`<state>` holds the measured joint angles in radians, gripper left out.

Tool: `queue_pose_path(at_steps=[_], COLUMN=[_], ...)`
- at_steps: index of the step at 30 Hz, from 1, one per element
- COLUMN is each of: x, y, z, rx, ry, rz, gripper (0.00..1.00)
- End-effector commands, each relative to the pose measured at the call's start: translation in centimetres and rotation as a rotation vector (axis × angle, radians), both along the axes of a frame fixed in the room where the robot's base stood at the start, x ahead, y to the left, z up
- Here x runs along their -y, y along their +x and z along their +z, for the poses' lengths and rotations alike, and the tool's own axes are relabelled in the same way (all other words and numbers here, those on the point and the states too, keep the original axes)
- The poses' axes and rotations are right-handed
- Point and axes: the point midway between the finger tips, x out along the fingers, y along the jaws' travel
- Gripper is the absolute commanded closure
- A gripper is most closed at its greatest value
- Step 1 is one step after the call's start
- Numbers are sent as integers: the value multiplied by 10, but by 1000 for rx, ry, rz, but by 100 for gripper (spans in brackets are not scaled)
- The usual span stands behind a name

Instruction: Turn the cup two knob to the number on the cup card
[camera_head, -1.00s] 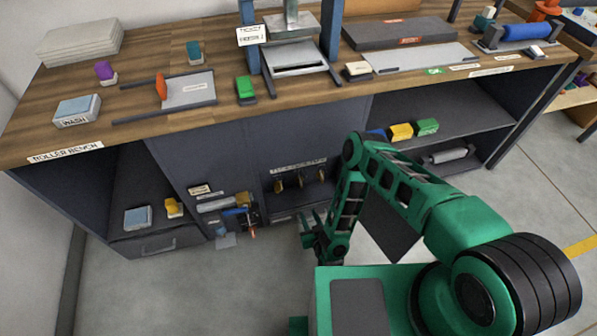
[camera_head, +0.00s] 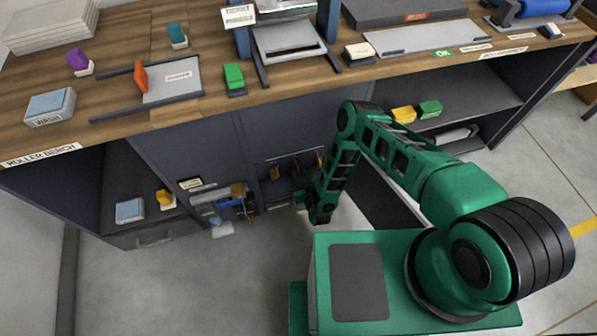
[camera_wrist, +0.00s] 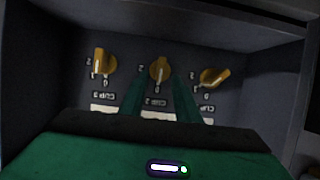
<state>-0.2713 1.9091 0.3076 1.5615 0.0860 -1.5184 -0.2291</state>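In the wrist view three yellow knobs sit in a row in a dark recess, with upside-down labels. The middle one is the cup two knob (camera_wrist: 160,68), its pointer toward the bottom of the picture. The cup 3 knob (camera_wrist: 104,61) is at left and the cup 1 knob (camera_wrist: 214,78), turned aslant, at right. My gripper (camera_wrist: 160,84) is open, one green finger on each side of the cup two knob; I cannot tell if they touch it. In the head view my gripper (camera_head: 302,200) is at the recess under the bench. I cannot make out a readable cup card.
A small white card (camera_head: 190,183) with unreadable text is left of the recess, above a grey roller and blue tool. The recess walls (camera_wrist: 43,70) close in around the knobs. The roller bench top (camera_head: 130,115) overhangs the recess. Floor to the left is clear.

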Motion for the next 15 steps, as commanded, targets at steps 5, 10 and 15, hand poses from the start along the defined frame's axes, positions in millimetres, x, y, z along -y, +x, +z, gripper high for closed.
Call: queue_pose_path(at_steps=[5,10,15], x=[-5,-7,-7], y=[18,25,26], z=[-8,-11,-11], rx=[1,1,0], ry=[0,0,0], rz=[0,0,0], gripper=[70,70,70])
